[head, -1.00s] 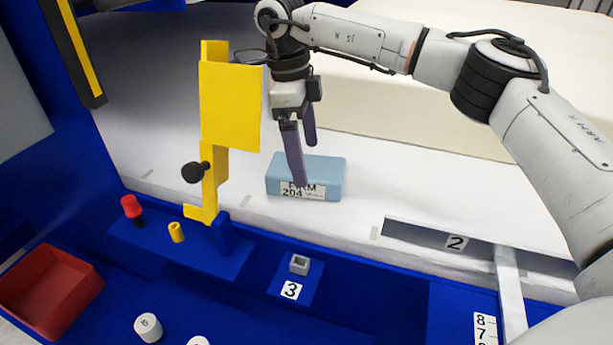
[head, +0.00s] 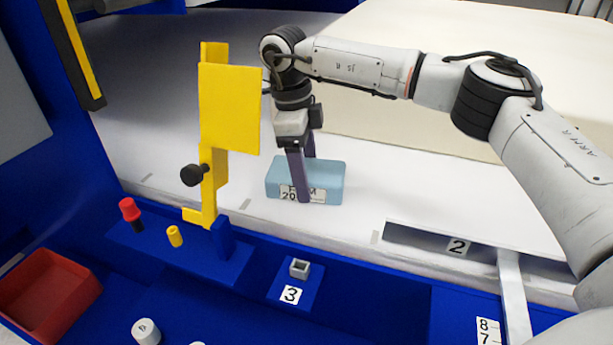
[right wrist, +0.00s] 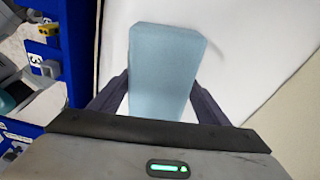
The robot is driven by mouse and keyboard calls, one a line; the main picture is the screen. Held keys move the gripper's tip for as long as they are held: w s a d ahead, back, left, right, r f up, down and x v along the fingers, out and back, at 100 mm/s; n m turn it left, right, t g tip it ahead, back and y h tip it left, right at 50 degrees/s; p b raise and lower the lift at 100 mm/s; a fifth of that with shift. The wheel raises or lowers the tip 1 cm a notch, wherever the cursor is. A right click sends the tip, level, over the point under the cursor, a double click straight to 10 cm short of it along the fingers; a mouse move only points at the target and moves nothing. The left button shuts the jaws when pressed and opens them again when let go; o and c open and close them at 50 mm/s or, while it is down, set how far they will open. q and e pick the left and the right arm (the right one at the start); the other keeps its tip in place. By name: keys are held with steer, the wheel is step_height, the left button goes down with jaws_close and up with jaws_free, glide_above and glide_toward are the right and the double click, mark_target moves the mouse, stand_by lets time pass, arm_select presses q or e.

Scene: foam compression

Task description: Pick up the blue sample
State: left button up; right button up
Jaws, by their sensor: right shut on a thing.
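The blue sample (head: 330,180) is a light blue block with a white label on its front. It lies on the white surface behind the blue bench. In the right wrist view the blue sample (right wrist: 165,70) stands between the two dark fingers. My right gripper (head: 306,185) reaches down over it from above, one finger in front of the label and the other behind. It is shut on the block. In the right wrist view the gripper (right wrist: 160,100) has a finger on each side of the block. My left gripper is not in view.
A yellow bracket (head: 230,108) with a black knob stands just left of my right gripper. A red tray (head: 50,298), a red-capped piece (head: 130,209) and a yellow cylinder (head: 175,236) are at the left.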

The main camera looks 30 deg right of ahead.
step_height(320, 180, up, 7)
steer(key=shift+r+p, duration=0.1)
steer(key=shift+p, duration=0.55)
steer(key=s+d+b, duration=0.1)
steer(key=s+d, duration=0.8)
steer(key=s, duration=0.6)
steer(key=shift+d, duration=0.4)
steer(key=shift+a, duration=0.1)
